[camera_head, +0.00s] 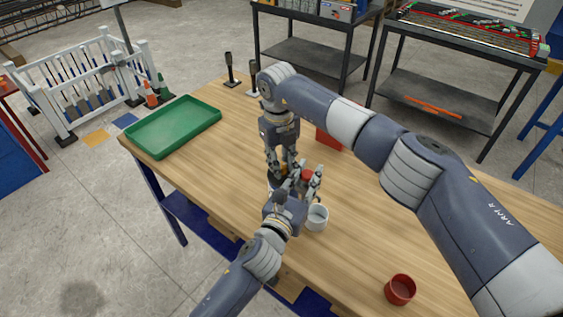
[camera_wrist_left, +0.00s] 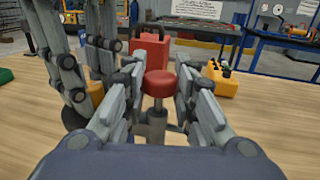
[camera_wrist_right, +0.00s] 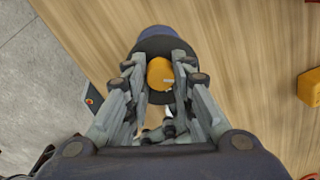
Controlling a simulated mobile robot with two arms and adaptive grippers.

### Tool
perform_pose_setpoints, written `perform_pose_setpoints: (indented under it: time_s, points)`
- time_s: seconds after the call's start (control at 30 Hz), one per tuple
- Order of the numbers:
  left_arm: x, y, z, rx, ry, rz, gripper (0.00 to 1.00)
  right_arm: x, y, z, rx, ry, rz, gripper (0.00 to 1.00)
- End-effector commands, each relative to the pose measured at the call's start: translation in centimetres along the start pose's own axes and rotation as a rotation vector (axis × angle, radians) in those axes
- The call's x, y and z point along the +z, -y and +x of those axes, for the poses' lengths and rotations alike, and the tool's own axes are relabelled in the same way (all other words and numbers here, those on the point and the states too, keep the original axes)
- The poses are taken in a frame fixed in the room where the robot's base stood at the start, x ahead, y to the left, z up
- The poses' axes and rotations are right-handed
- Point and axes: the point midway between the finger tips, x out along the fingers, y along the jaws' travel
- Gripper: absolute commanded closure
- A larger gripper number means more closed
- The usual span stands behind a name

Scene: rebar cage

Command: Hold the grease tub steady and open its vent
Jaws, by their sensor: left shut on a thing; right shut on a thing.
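A dark round body, probably the grease tub (camera_wrist_right: 181,45), is on the wooden table; its edge also shows in the head view (camera_head: 272,183). An orange-yellow rounded part (camera_wrist_right: 160,73) sits over it. My right gripper (camera_wrist_right: 166,88) points down from above, shut on the orange-yellow part. My left gripper (camera_head: 307,178) comes in low from the front. In the left wrist view its fingers (camera_wrist_left: 160,88) close around a red round knob (camera_wrist_left: 159,83) on a grey post (camera_wrist_left: 157,122). Which part is the vent I cannot tell. The fingers hide much of the tub in the head view.
A white cup (camera_head: 317,217) stands close to my left gripper. A red cup (camera_head: 400,290) is near the front right. A red box (camera_head: 328,140) stands behind the grippers. A green tray (camera_head: 173,127) lies at the far left. The table's left middle is clear.

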Motion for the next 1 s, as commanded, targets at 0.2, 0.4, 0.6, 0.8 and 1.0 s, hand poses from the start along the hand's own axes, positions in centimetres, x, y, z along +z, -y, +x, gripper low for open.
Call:
perform_pose_setpoints:
  time_s: [0.2, 0.4, 0.6, 0.8, 1.0]
  points:
    - [-0.03, -0.07, 0.01, 0.002, -0.001, 0.000, 1.00, 0.05, 0.06, -0.10, -0.002, -0.008, 0.207, 1.00]
    - [-0.03, -0.08, 0.01, 0.002, -0.001, 0.001, 1.00, 0.09, 0.04, -0.09, -0.001, -0.016, 0.397, 1.00]
    - [-0.03, -0.08, 0.01, 0.002, -0.001, 0.001, 1.00, 0.12, 0.02, -0.12, -0.001, -0.023, 0.586, 1.00]
    - [-0.03, -0.08, 0.01, 0.002, -0.001, 0.001, 1.00, 0.13, 0.01, -0.08, -0.001, -0.032, 0.764, 1.00]
    - [-0.04, -0.09, 0.00, 0.002, -0.001, 0.001, 1.00, 0.15, 0.01, -0.08, -0.001, -0.037, 0.909, 1.00]
